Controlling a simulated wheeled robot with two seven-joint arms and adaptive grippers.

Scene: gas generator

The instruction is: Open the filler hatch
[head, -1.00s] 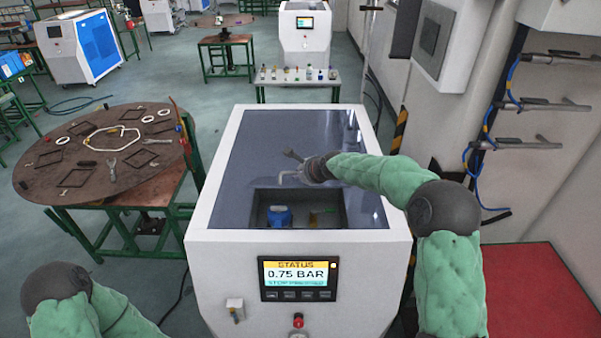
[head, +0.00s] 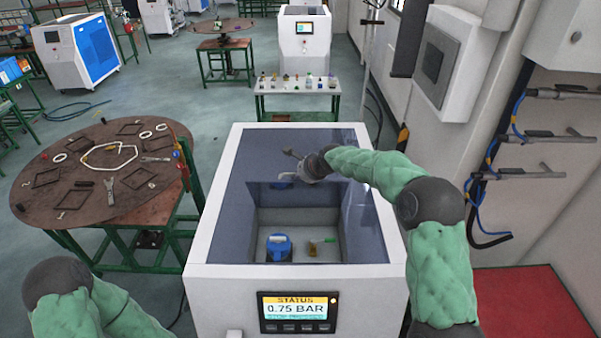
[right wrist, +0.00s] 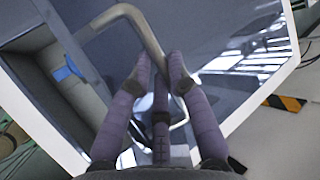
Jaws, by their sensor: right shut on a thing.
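The filler hatch (head: 270,160) is a dark glassy panel in the top of the white generator (head: 225,290). It stands partly open, with a rectangular opening in front of it. Its bent metal handle (right wrist: 150,35) crosses between the fingers in the right wrist view. My right gripper (right wrist: 162,75) is shut on the handle; in the head view it is at the panel's middle (head: 305,168). My left gripper is out of view; only part of the left arm shows at the lower left.
The display (head: 297,312) reads 0.75 BAR. A round table (head: 60,205) with loose parts stands left. Metal pipes (head: 530,172) stick out from the right wall.

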